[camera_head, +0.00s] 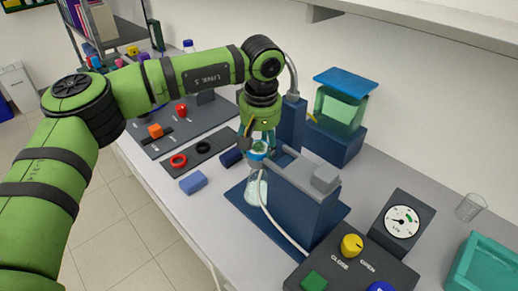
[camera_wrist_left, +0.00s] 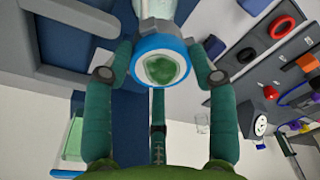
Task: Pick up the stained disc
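The stained disc (camera_wrist_left: 162,69) is pale with a dark green blotch and sits inside a blue ring (camera_wrist_left: 140,58) in the left wrist view. In the head view the disc (camera_head: 260,147) is a small green patch in the ring, on top of a clear flask (camera_head: 256,188). The gripper (camera_head: 258,150) partly covers the ring in the head view. I cannot tell whether the fingertips touch the ring. My right gripper is in neither view.
A blue stand with a grey top (camera_head: 325,178) is close beside the flask, with a hose. A gauge (camera_head: 402,222), yellow knob (camera_head: 352,244) and teal tray (camera_head: 485,265) are front right.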

